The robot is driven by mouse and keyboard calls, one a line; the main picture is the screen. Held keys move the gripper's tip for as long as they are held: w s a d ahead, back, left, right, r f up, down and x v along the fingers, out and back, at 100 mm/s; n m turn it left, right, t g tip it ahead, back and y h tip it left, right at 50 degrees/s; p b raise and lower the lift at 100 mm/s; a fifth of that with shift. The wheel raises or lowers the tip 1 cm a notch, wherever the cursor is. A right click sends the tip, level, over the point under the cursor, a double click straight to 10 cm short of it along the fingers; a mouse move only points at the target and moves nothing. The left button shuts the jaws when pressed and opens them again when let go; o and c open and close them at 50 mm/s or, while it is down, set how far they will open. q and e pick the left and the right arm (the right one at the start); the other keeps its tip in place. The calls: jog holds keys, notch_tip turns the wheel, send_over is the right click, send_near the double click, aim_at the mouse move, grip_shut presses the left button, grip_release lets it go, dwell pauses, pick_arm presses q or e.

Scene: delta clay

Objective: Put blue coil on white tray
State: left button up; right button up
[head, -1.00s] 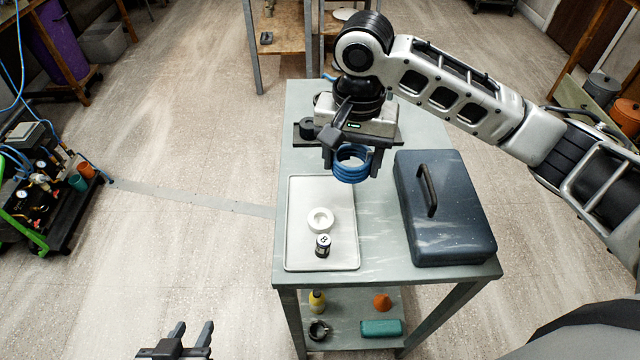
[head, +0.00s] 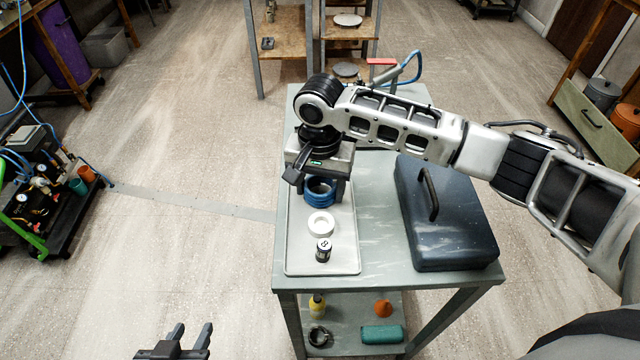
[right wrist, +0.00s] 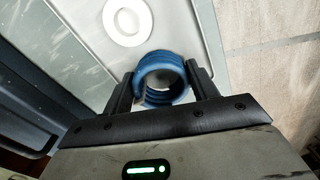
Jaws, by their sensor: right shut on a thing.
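The blue coil (head: 320,191) is between the fingers of my right gripper (head: 322,190), which is shut on it. The right wrist view shows the coil (right wrist: 160,80) between both fingers. It is over the far part of the white tray (head: 340,260); I cannot tell whether it touches the tray. A white ring (head: 320,224) lies on the tray just in front of the coil, and a small black-and-white can (head: 323,249) stands nearer. My left gripper (head: 190,338) is open and empty at the bottom left, away from the table.
A dark blue case (head: 450,225) with a handle covers the right side of the table (head: 375,255). A red-and-grey tool with a blue hose (head: 395,72) is at the table's far end. The lower shelf holds several small items.

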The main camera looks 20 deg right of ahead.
aim_at(320, 184)
jog(key=o, duration=1)
jog(key=shift+f, duration=0.1)
jog(key=shift+c, duration=0.2)
jog(key=shift+r, duration=0.25)
notch_tip(320, 184, up, 12)
jog(key=shift+f, duration=0.1)
